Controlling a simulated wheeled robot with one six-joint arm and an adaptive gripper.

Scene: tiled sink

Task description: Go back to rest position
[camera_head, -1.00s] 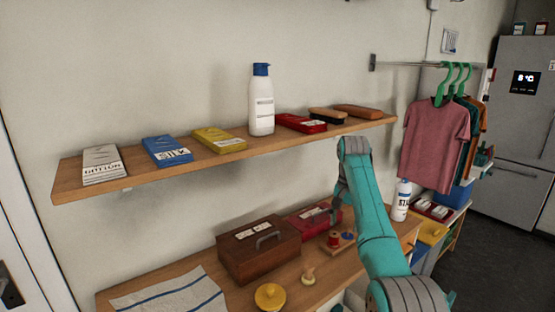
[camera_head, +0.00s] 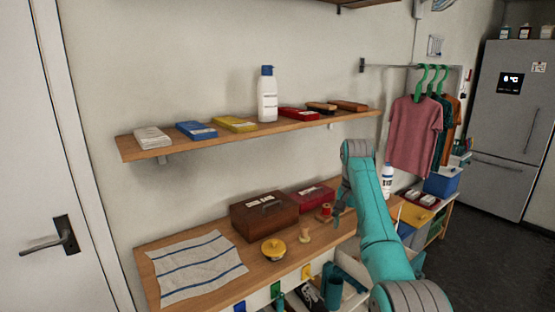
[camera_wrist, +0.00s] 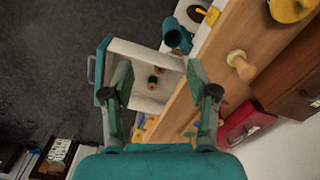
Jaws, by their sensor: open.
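My gripper (camera_wrist: 161,95) is open in the wrist view, its two fingers wide apart with nothing held. In the head view my teal arm reaches over the right part of the wooden counter (camera_head: 215,285), and the gripper is mostly hidden behind the arm. In the wrist view the gripper hangs beside the counter edge, above an open white drawer (camera_wrist: 147,52) with small items in it. I cannot tell the height of the fingers above the drawer.
The counter holds a striped cloth (camera_head: 195,268), brown box (camera_head: 265,217), yellow lid (camera_head: 273,249) and red box (camera_head: 311,198). A wall shelf (camera_head: 140,150) carries a white bottle (camera_head: 267,97) and several packets. Shirts (camera_head: 413,135) hang at right. Dark floor is open at far right.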

